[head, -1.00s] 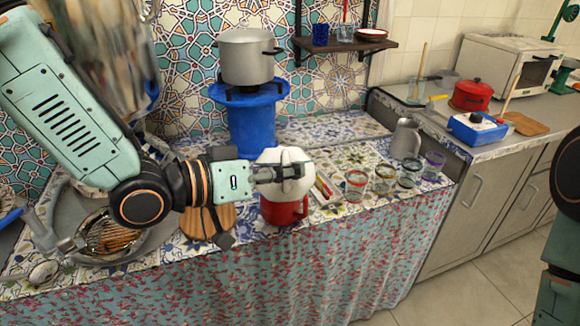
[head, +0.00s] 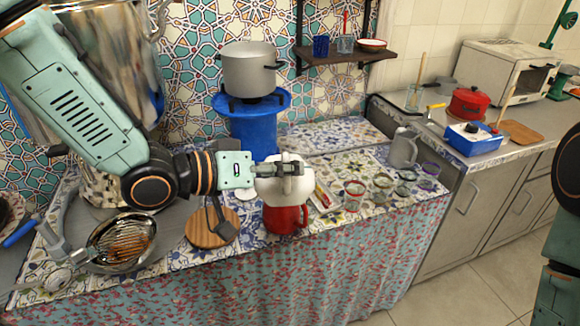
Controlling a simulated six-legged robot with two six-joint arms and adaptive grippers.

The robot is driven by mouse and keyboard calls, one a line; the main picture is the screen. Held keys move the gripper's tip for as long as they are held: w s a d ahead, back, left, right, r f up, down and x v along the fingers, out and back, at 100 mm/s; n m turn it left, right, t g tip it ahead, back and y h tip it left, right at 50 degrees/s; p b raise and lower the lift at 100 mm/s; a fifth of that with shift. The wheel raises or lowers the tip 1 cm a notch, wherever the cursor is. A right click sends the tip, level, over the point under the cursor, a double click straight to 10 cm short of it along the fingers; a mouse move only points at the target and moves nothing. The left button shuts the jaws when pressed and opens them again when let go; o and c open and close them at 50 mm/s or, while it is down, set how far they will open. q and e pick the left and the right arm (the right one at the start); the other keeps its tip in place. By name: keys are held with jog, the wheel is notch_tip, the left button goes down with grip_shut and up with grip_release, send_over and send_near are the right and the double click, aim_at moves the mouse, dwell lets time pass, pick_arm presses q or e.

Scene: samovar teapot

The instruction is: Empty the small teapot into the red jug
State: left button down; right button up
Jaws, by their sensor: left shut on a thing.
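The small white teapot (head: 291,185) is in my left gripper (head: 293,170), whose fingers are shut on its upper part. The teapot is directly over the red jug (head: 285,220), which stands near the front edge of the tiled counter. In the head view the teapot's lower part overlaps the jug's top, so I cannot tell whether they touch. The jug's opening and the teapot's spout are hidden, and no stream of liquid shows. My right gripper is not in view.
Several glasses (head: 354,195) and a grey pitcher (head: 403,148) stand to the right. Behind are a blue stand (head: 253,130) and a grey pot (head: 249,70).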

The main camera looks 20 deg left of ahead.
pick_arm(q)
jog(key=shift+w+a+r+n+g+p, duration=0.3)
jog(key=shift+w+r+p, duration=0.4)
jog(key=shift+p, duration=0.55)
jog(key=shift+w+a+r+n+g+p, duration=0.15)
jog(key=shift+w+r+n+g+p, duration=0.2)
jog(key=shift+r+p, duration=0.7)
jog(key=shift+w+a+r+n+g+p, duration=0.3)
jog(key=shift+w+r+p, duration=0.35)
jog(key=shift+p, duration=0.8)
jog(key=shift+w+a+r+n+g+p, duration=0.15)
jog(key=shift+w+r+n+p, duration=0.3)
jog(key=shift+p, duration=1.3)
jog(key=shift+w+a+r+n+g+p, duration=0.15)
jog(key=shift+w+r+p, duration=0.4)
jog(key=shift+p, duration=1.2)
jog(key=shift+w+a+r+g+p, duration=0.2)
jog(key=shift+w+p, duration=0.25)
jog(key=shift+p, duration=0.4)
jog(key=shift+w+a+r+g+p, duration=0.15)
jog(key=shift+w+p, duration=0.25)
jog(key=shift+p, duration=0.4)
jog(key=w+a+r+n+g, duration=0.1)
jog(key=w+a+n, duration=0.1)
jog(key=w, duration=0.3)
jog(key=w+a+r+n+g+h, duration=0.1)
jog(key=w+n+g, duration=0.1)
jog(key=w, duration=0.4)
jog(key=shift+a+r, duration=0.3)
jog(key=shift+a, duration=0.05)
